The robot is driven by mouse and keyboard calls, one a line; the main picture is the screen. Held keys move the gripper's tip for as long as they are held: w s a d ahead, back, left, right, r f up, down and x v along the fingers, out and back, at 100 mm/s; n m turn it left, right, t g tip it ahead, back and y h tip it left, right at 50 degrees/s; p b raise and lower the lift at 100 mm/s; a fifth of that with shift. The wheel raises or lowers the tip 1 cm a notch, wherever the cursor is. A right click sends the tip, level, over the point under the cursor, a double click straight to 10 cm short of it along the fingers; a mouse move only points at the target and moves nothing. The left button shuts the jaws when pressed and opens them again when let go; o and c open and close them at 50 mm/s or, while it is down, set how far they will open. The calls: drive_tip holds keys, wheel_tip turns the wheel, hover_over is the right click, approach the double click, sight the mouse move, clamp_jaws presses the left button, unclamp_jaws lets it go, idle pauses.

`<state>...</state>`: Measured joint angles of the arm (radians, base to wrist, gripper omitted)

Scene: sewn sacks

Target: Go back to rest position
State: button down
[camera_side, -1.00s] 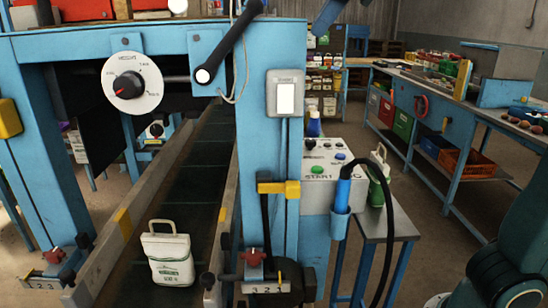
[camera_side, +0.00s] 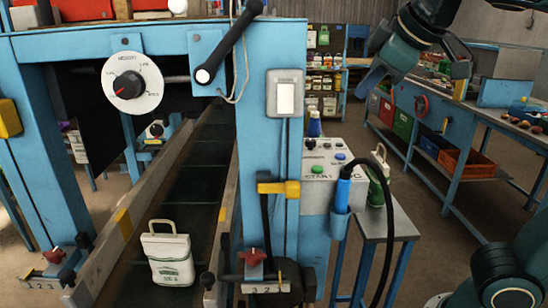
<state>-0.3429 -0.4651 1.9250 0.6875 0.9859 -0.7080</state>
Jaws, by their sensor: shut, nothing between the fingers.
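My gripper (camera_side: 371,82) hangs at the upper right of the side view, in front of the far shelf and left of the workbench. Its fingers are together and hold nothing. My arm reaches in from the top right edge, and another part of it shows at the lower right. A white sack (camera_side: 170,256) with green print and a handle stands on the dark conveyor belt (camera_side: 188,205), well away from my gripper.
A blue frame (camera_side: 262,140) with a dial (camera_side: 132,84) and a black lever (camera_side: 228,45) spans the conveyor. A control box (camera_side: 322,172) with buttons and a blue-handled tool (camera_side: 343,188) stand right of it. A cluttered workbench (camera_side: 455,165) is at the back right.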

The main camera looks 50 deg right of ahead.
drive_tip(key=s+f+m+g+y, duration=0.1)
drive_tip(key=s+f+m, duration=0.1)
drive_tip(key=s+f, duration=0.3)
drive_tip(key=s+a+f+m+g+y, duration=0.1)
drive_tip(key=s+f, duration=0.4)
drive_tip(key=f, duration=0.6)
drive_tip(key=shift+s+a+f+m, duration=0.15)
drive_tip(key=shift+a+m, duration=0.1)
drive_tip(key=shift+m, duration=0.25)
